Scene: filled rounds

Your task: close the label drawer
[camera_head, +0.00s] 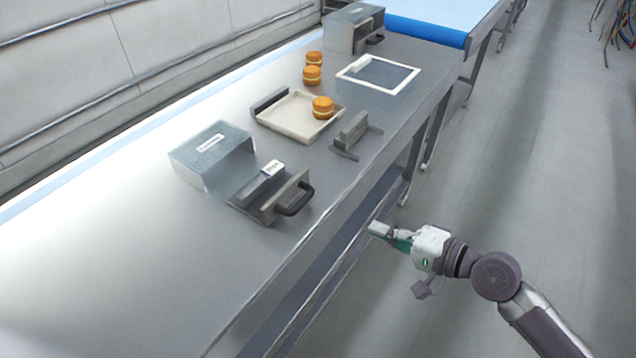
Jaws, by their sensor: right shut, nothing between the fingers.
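The label drawer (262,203) is grey with a dark loop handle (297,202) on its front. It stands pulled out from a grey box (212,146) that carries a small white label on top. A small white labelled block (273,168) shows in the drawer. My right gripper (374,229) is shut and empty. It is out beyond the front edge of the table, right of the handle and apart from it. My left gripper is not in view.
A white tray (284,118) holds a filled round (323,103); two more stand behind it. A grey bracket (350,133) and a white frame (400,83) lie to the right. Another grey box (345,30) stands farther back. The steel table (130,270) is clear at left front.

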